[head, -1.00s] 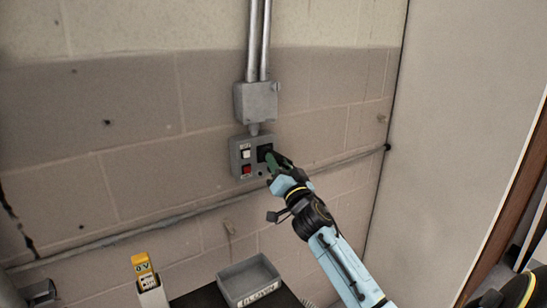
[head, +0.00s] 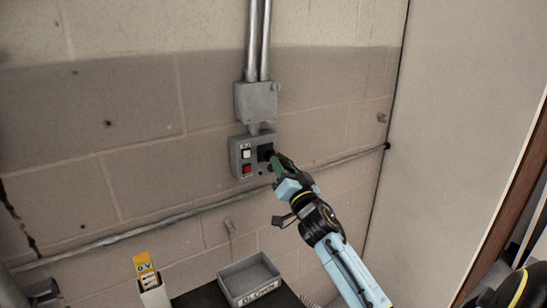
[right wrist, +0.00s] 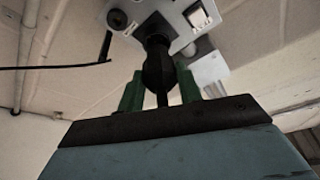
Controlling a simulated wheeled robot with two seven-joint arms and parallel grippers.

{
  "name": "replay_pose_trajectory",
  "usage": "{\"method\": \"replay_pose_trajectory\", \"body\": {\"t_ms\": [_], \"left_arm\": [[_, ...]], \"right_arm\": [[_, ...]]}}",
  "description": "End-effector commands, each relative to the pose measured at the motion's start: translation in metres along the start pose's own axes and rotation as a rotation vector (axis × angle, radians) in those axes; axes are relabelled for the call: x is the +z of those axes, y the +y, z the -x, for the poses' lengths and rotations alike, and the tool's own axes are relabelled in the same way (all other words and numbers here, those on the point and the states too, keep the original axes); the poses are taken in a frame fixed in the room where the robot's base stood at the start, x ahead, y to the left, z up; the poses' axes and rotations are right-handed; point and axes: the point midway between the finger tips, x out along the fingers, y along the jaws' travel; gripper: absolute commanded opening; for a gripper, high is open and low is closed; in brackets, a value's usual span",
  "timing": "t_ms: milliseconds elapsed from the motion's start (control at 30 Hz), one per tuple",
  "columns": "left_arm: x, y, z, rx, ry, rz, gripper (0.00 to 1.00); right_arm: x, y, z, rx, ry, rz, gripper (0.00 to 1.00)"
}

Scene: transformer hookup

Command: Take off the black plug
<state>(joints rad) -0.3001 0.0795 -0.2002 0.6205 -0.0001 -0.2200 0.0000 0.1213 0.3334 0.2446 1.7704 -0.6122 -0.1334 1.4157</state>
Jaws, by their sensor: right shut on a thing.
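The black plug (head: 265,152) is at the upper right of the grey wall control box (head: 240,160). My right gripper (head: 278,161) has its green fingers shut on it. In the right wrist view the plug (right wrist: 158,68) sits between the two green fingers (right wrist: 158,92), pointing at the grey panel face (right wrist: 186,22). Its front end overlaps the panel, so I cannot tell whether it is still seated or slightly out. The box also carries a white switch (head: 246,154) and a red switch (head: 247,170). My left gripper is not in view.
A grey open tray (head: 248,296) with a label stands on a dark surface below. A yellow tester (head: 145,266) stands in a white holder (head: 155,293) to its left. Conduit (head: 130,235) runs along the wall under the box. The space before the wall is open.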

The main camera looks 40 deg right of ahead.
Motion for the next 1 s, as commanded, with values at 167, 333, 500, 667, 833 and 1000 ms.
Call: {"method": "replay_pose_trajectory", "body": {"t_ms": [167, 333, 500, 667, 833, 1000], "left_arm": [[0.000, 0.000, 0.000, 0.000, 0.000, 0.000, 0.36], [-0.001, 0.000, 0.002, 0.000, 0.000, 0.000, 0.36], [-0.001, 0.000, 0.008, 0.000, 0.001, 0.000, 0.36], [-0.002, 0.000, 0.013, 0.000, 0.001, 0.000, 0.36], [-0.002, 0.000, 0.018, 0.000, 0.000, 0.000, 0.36], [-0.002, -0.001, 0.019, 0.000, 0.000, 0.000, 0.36]], "right_arm": [[-0.001, 0.000, 0.000, -0.001, 0.001, 0.000, 0.06], [-0.002, -0.001, 0.004, -0.001, 0.000, 0.000, 0.06], [-0.007, -0.001, 0.016, -0.002, 0.000, 0.000, 0.06], [-0.011, -0.001, 0.029, -0.001, 0.000, 0.000, 0.06], [-0.016, -0.001, 0.041, -0.001, 0.000, 0.000, 0.06], [-0.018, -0.001, 0.047, -0.002, 0.001, 0.000, 0.06]]}}
